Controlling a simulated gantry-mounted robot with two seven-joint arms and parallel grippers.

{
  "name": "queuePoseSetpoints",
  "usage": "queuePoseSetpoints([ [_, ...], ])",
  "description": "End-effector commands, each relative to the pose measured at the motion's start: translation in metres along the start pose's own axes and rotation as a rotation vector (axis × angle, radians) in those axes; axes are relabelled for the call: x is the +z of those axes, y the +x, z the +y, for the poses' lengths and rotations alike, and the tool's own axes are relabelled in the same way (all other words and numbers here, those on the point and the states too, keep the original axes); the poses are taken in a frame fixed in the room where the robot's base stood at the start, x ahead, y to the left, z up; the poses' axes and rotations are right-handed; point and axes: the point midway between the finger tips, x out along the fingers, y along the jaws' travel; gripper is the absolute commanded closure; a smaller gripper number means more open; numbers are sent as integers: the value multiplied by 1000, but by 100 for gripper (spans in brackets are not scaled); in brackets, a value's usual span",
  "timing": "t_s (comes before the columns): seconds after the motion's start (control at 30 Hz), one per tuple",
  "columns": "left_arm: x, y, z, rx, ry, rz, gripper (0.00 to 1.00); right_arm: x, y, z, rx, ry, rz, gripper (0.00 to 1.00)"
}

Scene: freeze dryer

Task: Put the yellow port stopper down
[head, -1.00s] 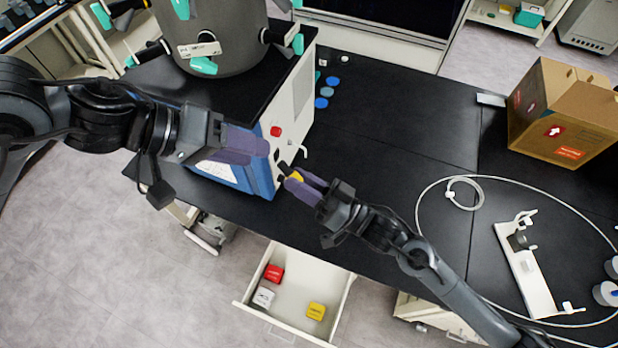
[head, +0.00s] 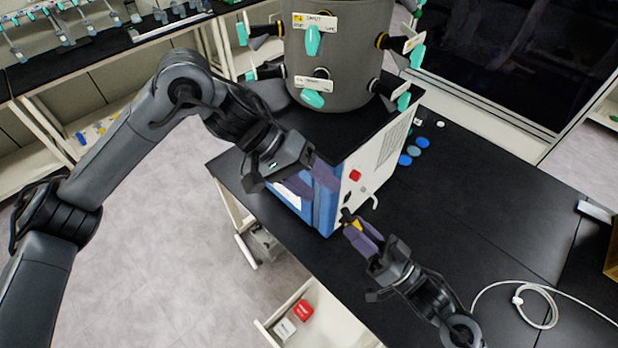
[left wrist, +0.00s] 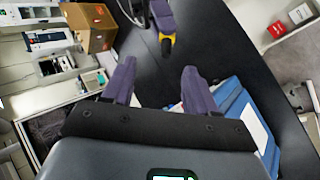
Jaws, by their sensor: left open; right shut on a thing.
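The yellow port stopper (head: 356,224) is between the purple fingers of my right gripper (head: 361,234), with a dark end pointing up and left. It is near the lower corner of the freeze dryer (head: 384,150). The left wrist view also shows the yellow stopper (left wrist: 167,42), with a dark tip. My left gripper (head: 308,182) is open and empty in front of the blue face of the dryer. In the left wrist view its two fingers (left wrist: 158,84) are well apart. Whether the stopper touches the bench is hard to tell.
The black bench top (head: 460,200) is mostly bare right of the dryer. Blue discs (head: 413,151) lie beside the dryer. A coiled white tube (head: 540,305) lies at lower right. An open drawer (head: 320,325) with red and white boxes is below. A drum with teal-handled ports (head: 345,60) stands above.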

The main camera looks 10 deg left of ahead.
Motion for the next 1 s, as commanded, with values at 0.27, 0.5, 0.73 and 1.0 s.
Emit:
queuePoseSetpoints([
  [0.27,1,47,1,3,0,-3,42,0,0,0,0,0,0,100],
  [0.5,0,77,0,1,0,0,42,0,0,0,0,0,0,100],
  [0.73,0,90,0,1,1,0,42,0,0,0,0,0,0,100],
  [1.0,0,92,0,1,1,1,42,0,0,0,0,0,0,100],
])
